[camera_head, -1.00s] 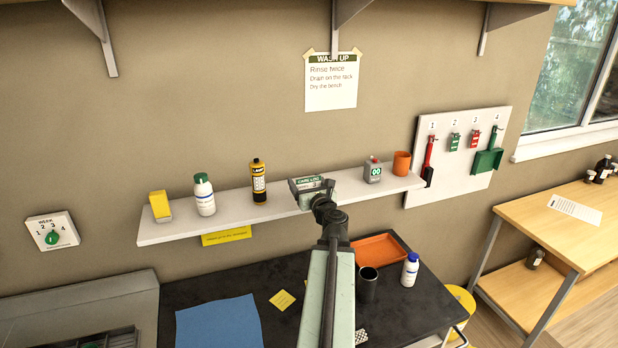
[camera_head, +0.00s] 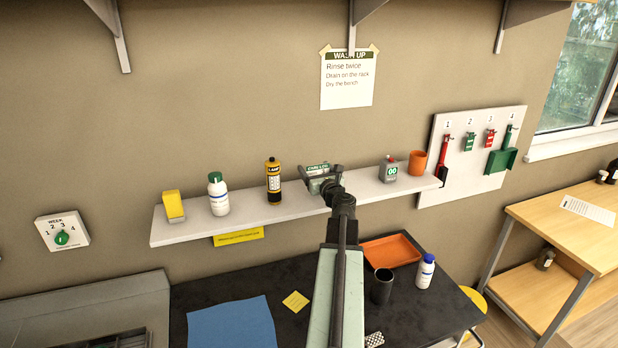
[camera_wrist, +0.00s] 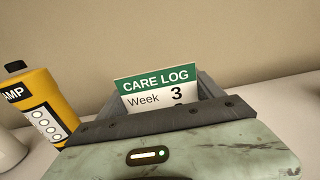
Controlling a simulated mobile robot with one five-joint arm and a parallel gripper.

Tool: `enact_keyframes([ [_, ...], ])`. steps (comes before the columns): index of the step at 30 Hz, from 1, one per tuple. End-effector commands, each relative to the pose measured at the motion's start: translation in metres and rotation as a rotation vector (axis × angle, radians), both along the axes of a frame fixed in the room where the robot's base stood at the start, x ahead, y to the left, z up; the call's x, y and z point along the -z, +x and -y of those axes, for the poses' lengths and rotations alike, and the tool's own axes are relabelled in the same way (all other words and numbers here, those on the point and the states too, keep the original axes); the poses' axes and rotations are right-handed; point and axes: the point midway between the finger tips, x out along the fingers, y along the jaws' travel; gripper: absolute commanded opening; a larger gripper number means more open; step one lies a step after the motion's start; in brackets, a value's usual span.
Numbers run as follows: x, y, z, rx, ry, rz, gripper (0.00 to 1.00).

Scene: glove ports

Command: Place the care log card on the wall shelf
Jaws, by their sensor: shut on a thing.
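The care log card (camera_wrist: 157,84) is white with a green header reading "CARE LOG" and "Week 3" below. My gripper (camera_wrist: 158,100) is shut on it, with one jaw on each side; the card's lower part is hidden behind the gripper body. In the head view my gripper (camera_head: 322,180) holds the card (camera_head: 318,168) at the middle of the white wall shelf (camera_head: 270,215), between a yellow-and-black bottle (camera_head: 273,182) and a grey counter (camera_head: 388,170). I cannot tell whether the card touches the shelf.
The yellow-and-black bottle stands close left of my gripper in the wrist view (camera_wrist: 42,105). A white bottle (camera_head: 218,196) and yellow block (camera_head: 173,204) stand farther left on the shelf; an orange cup (camera_head: 417,163) is at its right end. The dark bench (camera_head: 330,280) lies below.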

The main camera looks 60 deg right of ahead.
Motion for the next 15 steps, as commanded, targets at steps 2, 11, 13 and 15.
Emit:
enact_keyframes([
  [2, 0.002, 0.003, 0.009, 0.001, 0.0, 0.0, 0.32],
  [11, 0.038, 0.0, 0.01, 0.004, 0.0, 0.0, 0.32],
  [13, 0.036, 0.002, 0.008, 0.001, 0.0, 0.0, 0.32],
  [15, 0.036, 0.003, 0.008, 0.0, 0.0, 0.0, 0.32],
])
